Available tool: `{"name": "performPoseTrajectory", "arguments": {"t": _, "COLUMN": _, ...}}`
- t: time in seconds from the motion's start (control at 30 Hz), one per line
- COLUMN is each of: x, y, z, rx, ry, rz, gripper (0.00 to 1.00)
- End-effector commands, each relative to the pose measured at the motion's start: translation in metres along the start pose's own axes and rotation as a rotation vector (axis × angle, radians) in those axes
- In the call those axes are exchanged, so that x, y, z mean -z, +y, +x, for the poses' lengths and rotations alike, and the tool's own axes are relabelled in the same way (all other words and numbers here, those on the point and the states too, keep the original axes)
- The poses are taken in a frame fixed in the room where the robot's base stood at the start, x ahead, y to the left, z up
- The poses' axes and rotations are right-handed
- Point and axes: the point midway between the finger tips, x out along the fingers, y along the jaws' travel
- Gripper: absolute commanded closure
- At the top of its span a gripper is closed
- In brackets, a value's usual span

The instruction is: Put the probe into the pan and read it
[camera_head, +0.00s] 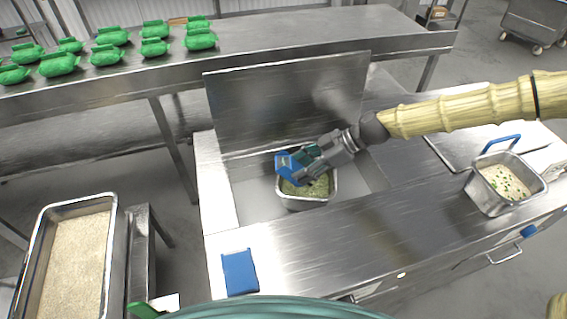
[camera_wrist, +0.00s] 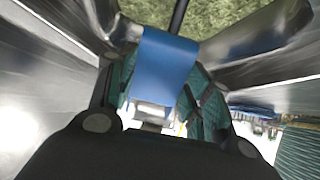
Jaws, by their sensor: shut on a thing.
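The probe has a blue body (camera_head: 286,168) and is held in my gripper (camera_head: 308,160) over the metal pan (camera_head: 306,203). The pan is sunk in the counter and holds a greenish, grainy food (camera_head: 319,188). In the wrist view the blue body (camera_wrist: 168,62) sits between my gripper's teal-padded fingers (camera_wrist: 160,92). A thin dark stem (camera_wrist: 178,16) runs from it across the green food (camera_wrist: 235,22) to the top edge. The stem's tip is out of view, so I cannot tell how deep it is. No reading is legible.
A second pan (camera_head: 490,199) of pale food with green bits and a blue handle stands at right. A blue flat item (camera_head: 239,273) lies on the front-left counter. An upright steel panel (camera_head: 287,105) stands behind the pan. Green packs (camera_head: 108,54) line the back table.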

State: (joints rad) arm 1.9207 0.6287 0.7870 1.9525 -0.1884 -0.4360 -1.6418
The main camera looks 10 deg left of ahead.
Motion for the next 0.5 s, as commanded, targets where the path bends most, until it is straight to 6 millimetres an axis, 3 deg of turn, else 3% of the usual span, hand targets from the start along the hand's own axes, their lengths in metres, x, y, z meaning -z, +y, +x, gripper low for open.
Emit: {"name": "performPoseTrajectory", "arguments": {"t": 0.5, "x": 0.032, "y": 0.000, "z": -0.025, "rx": 0.000, "ry": 0.000, "rz": 0.001, "gripper": 0.74}}
